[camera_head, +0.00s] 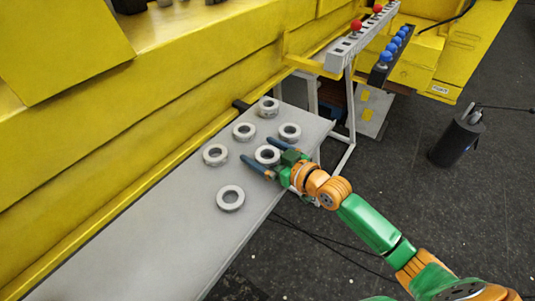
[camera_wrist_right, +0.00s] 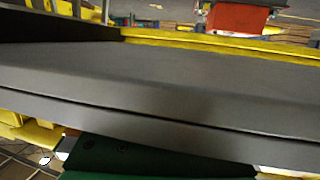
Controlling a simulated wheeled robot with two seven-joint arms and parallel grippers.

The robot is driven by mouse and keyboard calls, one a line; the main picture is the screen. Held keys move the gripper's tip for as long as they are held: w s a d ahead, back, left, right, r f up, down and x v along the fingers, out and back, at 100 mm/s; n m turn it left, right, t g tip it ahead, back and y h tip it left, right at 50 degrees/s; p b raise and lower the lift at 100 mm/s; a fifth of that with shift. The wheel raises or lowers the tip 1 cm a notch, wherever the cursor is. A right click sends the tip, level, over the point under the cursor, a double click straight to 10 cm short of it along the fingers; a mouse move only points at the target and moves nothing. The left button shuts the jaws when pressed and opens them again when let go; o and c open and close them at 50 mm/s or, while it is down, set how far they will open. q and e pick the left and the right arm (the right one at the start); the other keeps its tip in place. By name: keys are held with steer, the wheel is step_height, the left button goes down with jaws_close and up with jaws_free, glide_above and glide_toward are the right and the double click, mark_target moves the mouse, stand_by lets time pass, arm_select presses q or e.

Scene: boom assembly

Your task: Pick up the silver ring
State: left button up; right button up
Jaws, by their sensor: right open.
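Several silver rings lie flat on the grey table. One ring (camera_head: 267,155) is right beside my right gripper (camera_head: 257,150), partly behind its fingers in the head view. Other rings are at the far end (camera_head: 269,107), at the upper left (camera_head: 244,132), at the upper right (camera_head: 290,132), at the left (camera_head: 215,155) and nearest the front (camera_head: 230,198). The right gripper is open, with its dark fingers on either side of the near ring in the picture; I cannot tell its height or whether it touches. The wrist view shows no ring. My left gripper is not in view.
The grey table (camera_head: 160,235) runs along a yellow wall structure (camera_head: 130,130). A rack with red and blue knobs (camera_head: 357,40) stands beyond it. A dark cylinder (camera_head: 456,140) stands on the floor at right. The near part of the table is clear.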

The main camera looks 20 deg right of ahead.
steer(key=shift+x, duration=0.8)
steer(key=shift+s, duration=0.25)
steer(key=c, duration=0.6)
steer(key=shift+w, duration=0.1)
jaws_close()
steer(key=shift+r, duration=0.55)
steer(key=s+a+r+p, duration=0.4)
steer(key=s+a+r, duration=0.4)
steer(key=s+r, duration=0.3)
steer(key=shift+a+r, duration=0.3)
steer(key=shift+r, duration=0.15)
